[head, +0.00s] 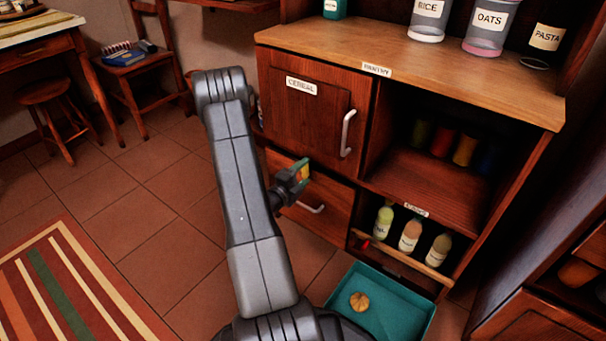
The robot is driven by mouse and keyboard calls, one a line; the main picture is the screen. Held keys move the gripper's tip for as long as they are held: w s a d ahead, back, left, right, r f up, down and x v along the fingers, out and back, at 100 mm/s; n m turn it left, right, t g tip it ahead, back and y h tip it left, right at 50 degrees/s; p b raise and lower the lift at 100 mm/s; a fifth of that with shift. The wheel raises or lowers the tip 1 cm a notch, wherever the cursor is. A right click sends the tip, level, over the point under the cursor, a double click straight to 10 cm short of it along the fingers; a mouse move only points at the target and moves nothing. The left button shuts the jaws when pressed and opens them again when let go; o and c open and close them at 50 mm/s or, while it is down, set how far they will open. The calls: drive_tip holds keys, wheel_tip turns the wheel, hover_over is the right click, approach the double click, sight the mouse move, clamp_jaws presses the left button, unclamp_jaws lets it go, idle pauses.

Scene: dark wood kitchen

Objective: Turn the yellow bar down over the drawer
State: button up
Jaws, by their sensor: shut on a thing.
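The drawer (333,215) is the lower left front of the wooden cabinet, with a pale curved handle (311,208). A small piece of the yellow bar (304,171) shows at the drawer's upper part. My gripper (299,175) is at the bar and shut on it, in front of the drawer and just above the handle. The gripper and its green-edged tip hide most of the bar, so its full length and tilt cannot be told.
The cereal door (307,115) above is closed, with a vertical handle (348,133). Bottles (410,235) stand on a low shelf to the right. A teal tray (412,318) with a round tan item (359,301) lies in front.

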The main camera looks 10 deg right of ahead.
drive_tip(key=shift+m, duration=0.4)
drive_tip(key=o, duration=1)
drive_tip(key=p+v, duration=0.3)
drive_tip(key=v, duration=1.1)
drive_tip(key=shift+w, duration=0.1)
drive_tip(key=b+x, duration=0.3)
drive_tip(key=x, duration=1.1)
drive_tip(key=shift+a, duration=0.1)
